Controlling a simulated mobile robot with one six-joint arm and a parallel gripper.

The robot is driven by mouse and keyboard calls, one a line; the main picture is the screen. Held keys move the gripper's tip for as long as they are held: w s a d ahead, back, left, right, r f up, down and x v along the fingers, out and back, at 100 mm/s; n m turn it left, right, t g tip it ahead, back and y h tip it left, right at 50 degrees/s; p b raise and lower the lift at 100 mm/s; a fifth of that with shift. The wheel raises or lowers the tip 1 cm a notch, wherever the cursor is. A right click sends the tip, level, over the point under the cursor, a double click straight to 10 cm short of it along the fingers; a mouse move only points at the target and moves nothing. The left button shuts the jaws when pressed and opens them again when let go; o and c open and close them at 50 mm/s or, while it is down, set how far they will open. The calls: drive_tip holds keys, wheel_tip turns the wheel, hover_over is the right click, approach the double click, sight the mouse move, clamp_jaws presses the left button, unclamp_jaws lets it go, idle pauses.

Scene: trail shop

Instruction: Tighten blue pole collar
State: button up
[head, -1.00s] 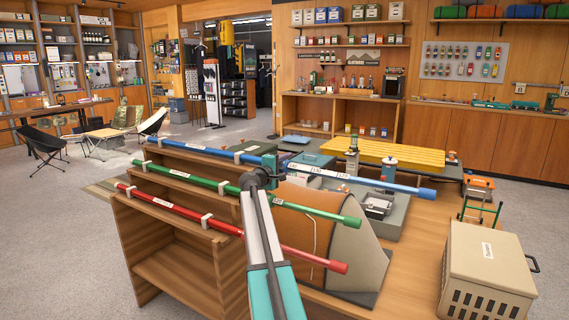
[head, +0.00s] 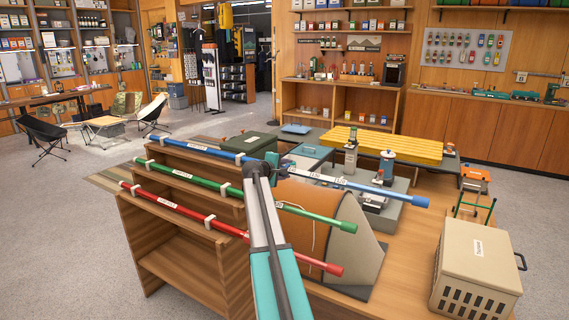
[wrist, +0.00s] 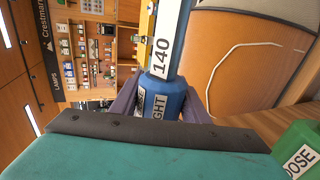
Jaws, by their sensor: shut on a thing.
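The blue pole (head: 370,190) lies across the top of the wooden stand, its white marked section (head: 312,178) to the right of my gripper (head: 273,162). In the wrist view my gripper (wrist: 163,103) is shut around the blue collar (wrist: 167,84), with grey fingers on both sides. The green pole (head: 310,215) and red pole (head: 320,264) lie lower; a green collar (wrist: 302,148) shows at the wrist view's right edge.
The wooden stand (head: 180,262) bears the poles in grey clips. A brown tent model (head: 300,205) sits close under the pole ends. A beige crate (head: 476,262) stands at the right. A yellow slatted top (head: 388,146) and bottles are behind. Open carpet lies left.

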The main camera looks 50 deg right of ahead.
drive_tip(key=y+p, duration=0.2)
drive_tip(key=p, duration=0.3)
drive_tip(key=g+y+p, duration=0.1)
drive_tip(key=y+p, duration=0.1)
drive_tip(key=p, duration=0.2)
drive_tip(key=shift+s+a+f+y+p, duration=0.15)
drive_tip(key=shift+f+y+p, duration=0.15)
drive_tip(key=shift+f+p, duration=0.1)
drive_tip(key=shift+a+f, duration=0.1)
drive_tip(key=shift+f, duration=0.15)
drive_tip(key=o, duration=1.1)
drive_tip(key=shift+f, duration=0.1)
drive_tip(key=shift+c, duration=0.2)
drive_tip(key=shift+a, duration=0.15)
drive_tip(key=shift+a+r, duration=0.15)
drive_tip(key=shift+r, duration=0.1)
drive_tip(key=b+v, duration=0.2)
drive_tip(key=v, duration=1.1)
drive_tip(key=shift+r, duration=0.3)
